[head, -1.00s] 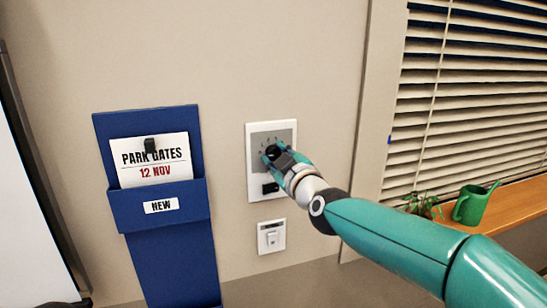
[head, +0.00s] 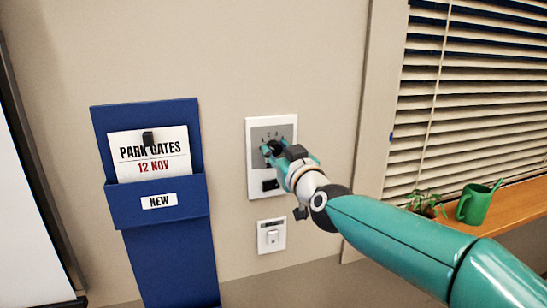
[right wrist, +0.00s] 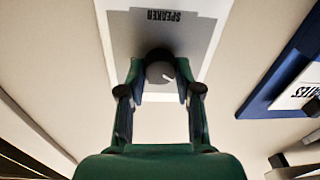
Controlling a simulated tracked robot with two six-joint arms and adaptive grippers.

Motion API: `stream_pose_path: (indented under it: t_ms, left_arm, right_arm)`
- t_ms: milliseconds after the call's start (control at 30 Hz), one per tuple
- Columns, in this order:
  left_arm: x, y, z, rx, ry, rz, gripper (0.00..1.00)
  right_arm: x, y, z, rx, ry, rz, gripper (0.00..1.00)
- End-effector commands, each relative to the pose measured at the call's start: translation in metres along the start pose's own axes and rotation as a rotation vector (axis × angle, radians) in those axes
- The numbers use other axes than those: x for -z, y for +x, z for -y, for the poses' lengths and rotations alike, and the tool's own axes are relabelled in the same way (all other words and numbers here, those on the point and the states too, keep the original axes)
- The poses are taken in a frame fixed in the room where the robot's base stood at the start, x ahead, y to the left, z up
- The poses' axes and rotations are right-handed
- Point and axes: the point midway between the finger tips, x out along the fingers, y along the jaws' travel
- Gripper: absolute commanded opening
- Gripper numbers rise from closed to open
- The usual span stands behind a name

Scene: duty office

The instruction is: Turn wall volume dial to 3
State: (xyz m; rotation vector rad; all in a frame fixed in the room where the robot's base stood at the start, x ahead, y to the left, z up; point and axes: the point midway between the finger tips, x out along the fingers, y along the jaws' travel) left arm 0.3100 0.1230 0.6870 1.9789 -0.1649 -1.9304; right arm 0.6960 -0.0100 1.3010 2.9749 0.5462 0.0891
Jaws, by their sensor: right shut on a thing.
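The wall volume dial (head: 270,147) is a dark round knob on a grey panel in a white wall plate (head: 254,187). In the head view my right gripper (head: 276,152) covers much of the dial. Small scale marks show above it, too blurred to read surely. The word SPEAKER appears upside down in the right wrist view. My left gripper is in neither view.
A small white switch plate (head: 271,236) sits below the dial plate. A blue wall pocket (head: 160,220) with a PARK GATES card (head: 149,154) hangs to the left. Right are window blinds (head: 470,110), a wooden sill (head: 448,222), a plant (head: 425,203) and a green watering can (head: 475,204).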

Motion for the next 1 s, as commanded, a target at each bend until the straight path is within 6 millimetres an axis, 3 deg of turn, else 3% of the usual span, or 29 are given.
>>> stream_pose_path:
  t_ms: [33,1000]
  left_arm:
    - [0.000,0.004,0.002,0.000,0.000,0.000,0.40]
    - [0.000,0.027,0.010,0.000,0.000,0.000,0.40]
  right_arm:
    - [-0.011,0.001,0.004,0.007,0.046,0.017,0.00]
    - [-0.012,0.002,0.006,-0.035,0.964,-0.023,0.00]
